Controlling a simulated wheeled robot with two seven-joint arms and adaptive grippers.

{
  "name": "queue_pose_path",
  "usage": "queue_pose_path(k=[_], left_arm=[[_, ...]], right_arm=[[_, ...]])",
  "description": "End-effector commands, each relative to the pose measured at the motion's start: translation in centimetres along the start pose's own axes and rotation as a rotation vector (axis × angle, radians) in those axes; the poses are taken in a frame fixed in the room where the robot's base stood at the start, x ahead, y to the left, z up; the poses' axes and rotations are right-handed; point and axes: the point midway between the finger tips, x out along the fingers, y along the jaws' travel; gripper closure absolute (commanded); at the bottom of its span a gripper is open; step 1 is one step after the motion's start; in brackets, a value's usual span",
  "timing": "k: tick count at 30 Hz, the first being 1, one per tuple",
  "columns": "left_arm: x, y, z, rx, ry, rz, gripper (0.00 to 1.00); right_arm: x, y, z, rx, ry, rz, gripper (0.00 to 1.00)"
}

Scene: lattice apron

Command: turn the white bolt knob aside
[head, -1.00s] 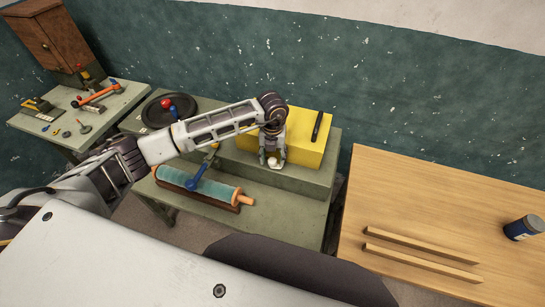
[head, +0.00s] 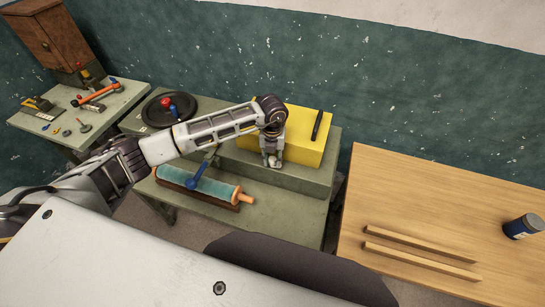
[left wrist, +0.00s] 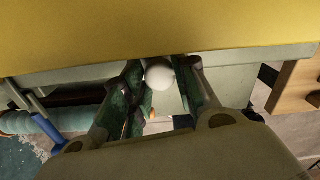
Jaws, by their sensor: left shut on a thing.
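The white bolt knob (left wrist: 159,76) shows as a pale ball between the fingers in the left wrist view, beside the yellow block (head: 301,145). My left gripper (head: 271,162) reaches down at the front of this block, its fingers shut on the knob. In the left wrist view the fingers of my left gripper (left wrist: 160,68) stand on either side of the ball. The fingers mostly hide the knob in the head view, and the bolt itself cannot be made out. My right gripper is not in view.
The block sits on a raised step of a green bench (head: 285,205). A teal roller (head: 205,185) with a blue handle lies in front. A black round plate (head: 150,112) is behind my arm.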

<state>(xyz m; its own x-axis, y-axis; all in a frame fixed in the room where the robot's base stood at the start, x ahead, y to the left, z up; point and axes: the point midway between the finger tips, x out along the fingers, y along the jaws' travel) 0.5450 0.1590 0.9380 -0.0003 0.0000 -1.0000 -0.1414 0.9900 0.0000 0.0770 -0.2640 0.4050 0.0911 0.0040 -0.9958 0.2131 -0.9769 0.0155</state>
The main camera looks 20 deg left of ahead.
Motion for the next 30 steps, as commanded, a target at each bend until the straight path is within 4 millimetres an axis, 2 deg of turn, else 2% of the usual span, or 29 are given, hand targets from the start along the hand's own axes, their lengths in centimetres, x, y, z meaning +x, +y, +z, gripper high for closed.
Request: queue_pose_path(k=[15, 29, 30], left_arm=[[0.2, 0.0, 0.0, 0.118, -0.001, 0.0, 0.95], [0.0, 0.0, 0.0, 0.141, -0.001, 0.0, 0.95], [0.0, 0.0, 0.0, 0.141, -0.001, 0.0, 0.67]], right_arm=[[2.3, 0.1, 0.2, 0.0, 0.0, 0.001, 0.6], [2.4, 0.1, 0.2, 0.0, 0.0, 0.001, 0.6], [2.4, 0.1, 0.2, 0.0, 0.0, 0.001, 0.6]])
